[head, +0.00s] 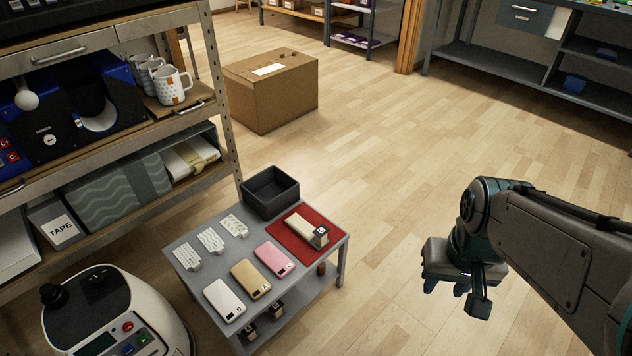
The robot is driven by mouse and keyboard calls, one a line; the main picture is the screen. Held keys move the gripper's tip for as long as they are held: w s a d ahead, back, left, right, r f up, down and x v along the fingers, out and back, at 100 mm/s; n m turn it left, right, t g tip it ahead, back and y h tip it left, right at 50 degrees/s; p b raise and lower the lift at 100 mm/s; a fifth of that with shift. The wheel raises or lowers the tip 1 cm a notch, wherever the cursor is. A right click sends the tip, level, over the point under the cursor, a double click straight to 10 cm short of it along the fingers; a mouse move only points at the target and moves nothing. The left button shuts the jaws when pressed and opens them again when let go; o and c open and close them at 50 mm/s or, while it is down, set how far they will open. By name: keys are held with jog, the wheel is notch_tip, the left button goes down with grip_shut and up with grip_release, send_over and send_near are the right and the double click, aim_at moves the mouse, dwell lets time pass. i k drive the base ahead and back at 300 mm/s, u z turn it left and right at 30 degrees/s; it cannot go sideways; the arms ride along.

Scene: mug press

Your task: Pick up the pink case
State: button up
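The pink case (274,259) lies flat on the small grey table (193,279), near the table's front right side. It lies to the right of a tan case (250,279) and a white case (223,300). My gripper (462,294) is to the right of the table, above the floor and well apart from the pink case. Its fingers point down, and the view does not show clearly whether they are open. Nothing is seen held in it.
A red mat (321,216) with a stamp-like item (319,237) lies right of the case. A dark bin (270,191) and patterned pieces (211,240) are behind it. The shelf (228,130) and white machine (150,310) stand left. Floor between table and gripper is clear.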

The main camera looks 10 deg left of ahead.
aim_at(279, 263)
jog(key=u, duration=0.25)
jog(key=i, duration=0.95)
jog(key=u, duration=0.55)
